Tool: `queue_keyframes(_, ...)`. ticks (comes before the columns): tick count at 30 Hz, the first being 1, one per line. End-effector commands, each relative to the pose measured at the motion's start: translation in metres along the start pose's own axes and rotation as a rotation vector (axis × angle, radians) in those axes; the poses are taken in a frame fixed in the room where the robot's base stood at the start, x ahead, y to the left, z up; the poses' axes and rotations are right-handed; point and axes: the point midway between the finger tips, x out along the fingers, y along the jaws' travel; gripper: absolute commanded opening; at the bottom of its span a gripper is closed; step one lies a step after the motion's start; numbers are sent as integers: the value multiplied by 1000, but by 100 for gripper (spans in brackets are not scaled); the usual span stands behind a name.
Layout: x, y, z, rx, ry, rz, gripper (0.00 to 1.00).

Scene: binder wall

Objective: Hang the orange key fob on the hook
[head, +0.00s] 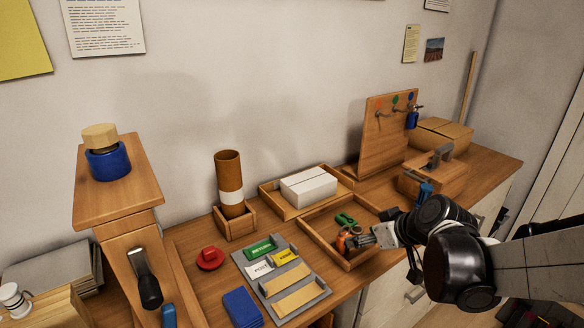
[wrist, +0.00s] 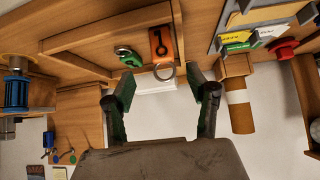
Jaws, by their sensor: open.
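In the head view the orange fob (head: 341,242) shows partly, at the tray's front right. In the head view my gripper (head: 362,238) is low at the tray's right side. An upright wooden board (head: 388,140) carries hooks under orange, green and blue dots. The hook under the orange dot (head: 379,101) looks bare.
A green key fob (head: 345,219) lies in the same tray. A blue fob (head: 412,120) hangs on the board's right hook. A box tray with a white block (head: 308,187) stands behind. A wooden caddy (head: 432,178) stands right of the tray; a grey label tray (head: 282,275) lies left.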

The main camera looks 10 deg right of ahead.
Motion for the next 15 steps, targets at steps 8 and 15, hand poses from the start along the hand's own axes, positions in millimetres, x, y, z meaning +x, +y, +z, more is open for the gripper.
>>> queue_keyframes(8, 31, 0, 0, 0, 0, 1, 52)
queue_keyframes(15, 41, -1, -2, -1, 0, 0, 52)
